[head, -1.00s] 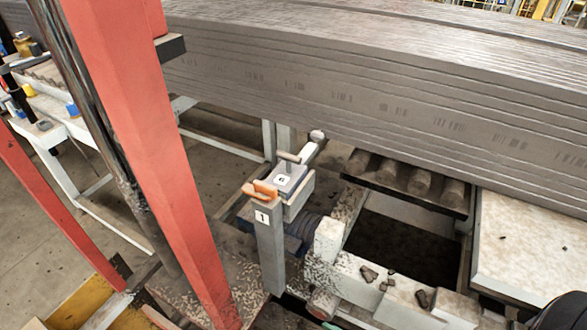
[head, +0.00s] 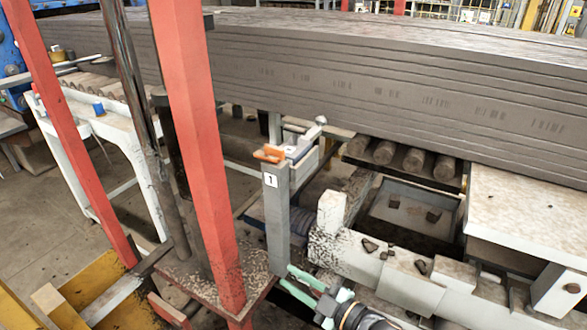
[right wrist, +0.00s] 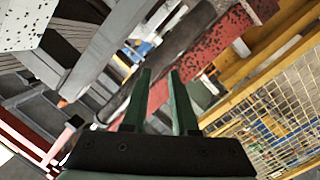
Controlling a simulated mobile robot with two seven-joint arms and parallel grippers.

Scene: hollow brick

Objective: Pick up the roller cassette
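A dark frame holding several brown rollers (head: 400,160) sits under the long grey stack, right of centre in the head view; I cannot tell whether this is the roller cassette. A grey post (head: 276,215) labelled 1 stands in the middle, with an orange piece (head: 269,154) on top and a small grey fixture with a lever (head: 306,145) behind it. My right gripper (head: 287,276) comes in from the bottom, its pale green fingers near the post's foot. In the right wrist view my right gripper (right wrist: 160,72) is open and empty. My left gripper is out of view.
A red column (head: 200,150) stands left of the post. The long grey stack (head: 390,90) spans the back. A white, speckled machine frame (head: 375,270) with dark chunks lies right of the gripper. A mesh guard (right wrist: 275,110) shows in the right wrist view.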

